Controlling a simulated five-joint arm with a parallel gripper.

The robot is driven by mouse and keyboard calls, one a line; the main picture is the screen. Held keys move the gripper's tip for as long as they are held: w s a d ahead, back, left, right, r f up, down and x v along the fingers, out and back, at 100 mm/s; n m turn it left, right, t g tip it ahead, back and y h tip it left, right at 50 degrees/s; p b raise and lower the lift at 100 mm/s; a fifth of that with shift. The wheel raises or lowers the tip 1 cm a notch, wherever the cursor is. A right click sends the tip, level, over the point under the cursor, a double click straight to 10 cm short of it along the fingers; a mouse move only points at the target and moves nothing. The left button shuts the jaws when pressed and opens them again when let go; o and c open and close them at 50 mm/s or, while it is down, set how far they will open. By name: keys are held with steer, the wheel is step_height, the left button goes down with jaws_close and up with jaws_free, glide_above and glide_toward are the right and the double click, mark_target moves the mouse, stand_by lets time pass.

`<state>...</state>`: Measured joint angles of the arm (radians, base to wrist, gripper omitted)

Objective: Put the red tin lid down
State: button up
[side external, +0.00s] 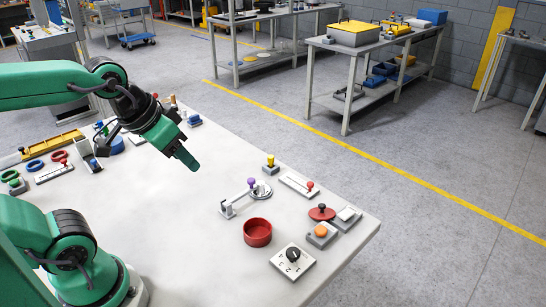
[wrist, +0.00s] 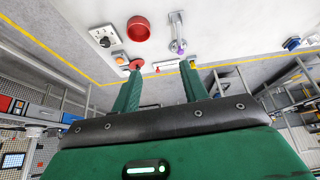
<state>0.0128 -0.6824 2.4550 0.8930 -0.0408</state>
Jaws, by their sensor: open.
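The red tin lid (side external: 321,214), a flat disc with a dark knob, lies near the table's right edge beside grey blocks. In the wrist view, a red piece that looks like this lid (wrist: 136,63) shows at the left fingertip, partly covered by it. The open red tin (side external: 257,233) stands upright to the lid's left, and also shows in the wrist view (wrist: 138,29). My gripper (side external: 188,160) is in the air above the table, well left of the lid and apart from it. Its fingers (wrist: 160,68) are spread with nothing between them.
A purple-knobbed lever (side external: 242,197), a yellow-knobbed block (side external: 270,164), a red-knobbed slider (side external: 300,184), an orange-button box (side external: 321,235) and a dial plate (side external: 293,261) surround the tin and lid. The table (side external: 185,240) is bare left of the tin.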

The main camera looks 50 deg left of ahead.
steer(key=w+d+n, duration=0.1)
steer(key=w+d, duration=0.1)
steer(key=w, duration=0.6)
steer(key=n+g, duration=0.3)
steer(key=n, duration=0.2)
glide_above(322, 205)
steer(key=s, duration=0.2)
steer(key=s+x, duration=0.3)
steer(key=x, duration=1.2)
steer(key=shift+a+f+h, duration=0.15)
steer(key=shift+f+h, duration=0.15)
steer(key=shift+f, duration=0.15)
steer(key=shift+f, duration=0.1)
steer(key=shift+x, duration=1.2)
steer(key=shift+f, duration=0.1)
steer(key=shift+x, duration=2.5)
steer(key=shift+a, duration=0.1)
